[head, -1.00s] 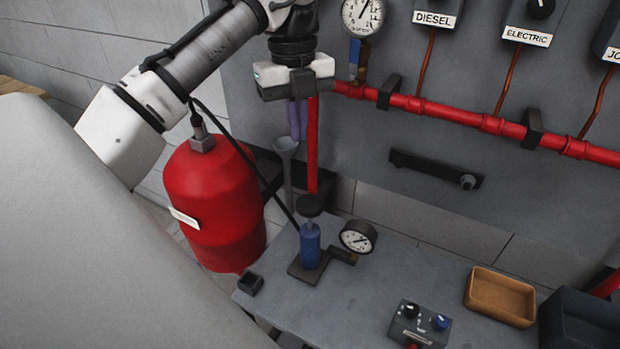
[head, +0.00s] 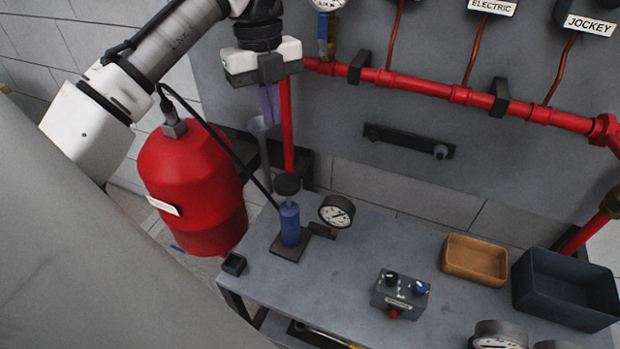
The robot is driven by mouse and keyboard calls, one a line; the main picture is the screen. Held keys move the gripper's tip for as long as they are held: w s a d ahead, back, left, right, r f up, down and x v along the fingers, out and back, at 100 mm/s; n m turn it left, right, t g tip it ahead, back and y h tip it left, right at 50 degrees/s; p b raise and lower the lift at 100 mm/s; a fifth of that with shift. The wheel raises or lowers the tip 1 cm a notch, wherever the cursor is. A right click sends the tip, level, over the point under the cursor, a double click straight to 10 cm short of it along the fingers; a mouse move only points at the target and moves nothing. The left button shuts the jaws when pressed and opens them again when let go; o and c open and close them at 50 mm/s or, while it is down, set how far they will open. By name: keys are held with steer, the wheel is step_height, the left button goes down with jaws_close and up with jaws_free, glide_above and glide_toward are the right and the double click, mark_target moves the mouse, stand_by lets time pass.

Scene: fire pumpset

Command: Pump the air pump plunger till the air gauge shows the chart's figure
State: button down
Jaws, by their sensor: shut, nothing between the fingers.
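The air pump (head: 290,224) is a blue cylinder on a dark base plate at the left of the grey bench, with a black plunger knob (head: 287,184) on top. The air gauge (head: 337,211), a round white dial in a black rim, stands just right of it; its reading is too small to make out. My gripper (head: 270,120) is shut and empty, its purple fingers pointing down above and slightly left of the knob, apart from it. No chart can be made out.
A control box (head: 400,292) with knobs, a tan tray (head: 475,258) and a dark bin (head: 563,290) stand to the right on the bench (head: 340,270). A red pipe (head: 430,99) crosses the wall panel.

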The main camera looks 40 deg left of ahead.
mark_target(285, 178)
steer(key=d+f+p, duration=0.1)
steer(key=s+f+h+p, duration=0.1)
steer(key=p, duration=0.1)
steer(key=shift+d+f+g, duration=0.3)
steer(key=shift+d, duration=0.05)
steer(key=shift+f, duration=0.1)
steer(key=b+x, duration=0.4)
steer(key=b, duration=0.2)
steer(key=shift+f, duration=0.35)
steer(key=shift+d+b+x, duration=0.2)
steer(key=shift+b+x, duration=0.85)
steer(key=shift+b, duration=0.5)
